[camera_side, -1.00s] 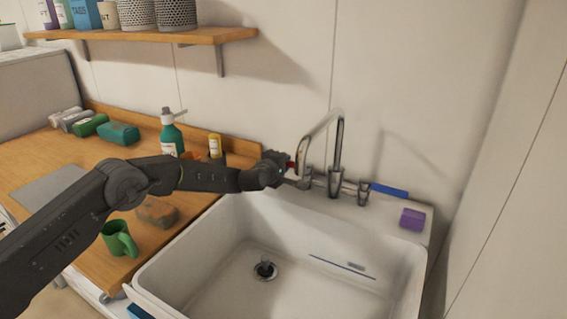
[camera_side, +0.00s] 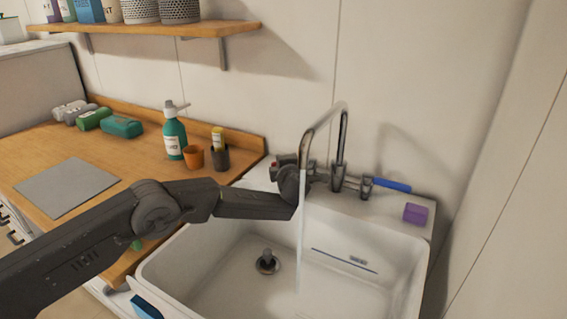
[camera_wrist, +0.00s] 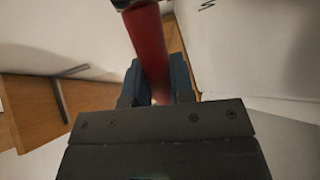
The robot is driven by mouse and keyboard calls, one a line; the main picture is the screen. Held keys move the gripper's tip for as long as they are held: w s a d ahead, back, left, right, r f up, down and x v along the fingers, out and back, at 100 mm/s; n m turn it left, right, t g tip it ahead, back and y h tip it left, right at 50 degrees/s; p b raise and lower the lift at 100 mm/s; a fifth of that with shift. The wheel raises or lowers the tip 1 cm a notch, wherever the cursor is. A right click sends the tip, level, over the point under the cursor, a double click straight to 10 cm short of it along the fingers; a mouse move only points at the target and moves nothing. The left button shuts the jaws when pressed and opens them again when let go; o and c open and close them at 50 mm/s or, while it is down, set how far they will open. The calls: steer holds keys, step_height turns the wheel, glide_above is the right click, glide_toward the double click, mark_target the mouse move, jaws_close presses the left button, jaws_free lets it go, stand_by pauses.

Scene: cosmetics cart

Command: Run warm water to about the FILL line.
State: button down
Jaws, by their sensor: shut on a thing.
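My gripper (camera_side: 284,172) is at the left side of the chrome tap (camera_side: 339,178), shut on its red lever. The red lever (camera_wrist: 150,45) runs between my two fingers in the wrist view. The blue lever (camera_side: 391,185) points right. A stream of water (camera_side: 301,225) falls from the spout into the white sink (camera_side: 215,248). A dark line with a small label, the likely FILL line (camera_side: 343,262), crosses the sink's back wall; its text is too small to read. A dark drain piece (camera_side: 267,262) stands upright at the drain. No clear water surface shows.
A purple block (camera_side: 415,213) sits on the sink's right rear ledge. A teal pump bottle (camera_side: 174,135), an orange cup (camera_side: 193,157) and a dark cup (camera_side: 217,157) stand on the wooden counter (camera_side: 130,165) left of the sink. A shelf (camera_side: 150,30) hangs above.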

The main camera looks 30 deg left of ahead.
steer(key=shift+s+d+n+g+y, duration=0.3)
steer(key=shift+n+g+y, duration=0.2)
stand_by(0.3)
steer(key=c, duration=1)
jaws_free()
steer(key=v, duration=1.4)
steer(key=shift+w+d+f, duration=0.1)
steer(key=shift+d, duration=0.05)
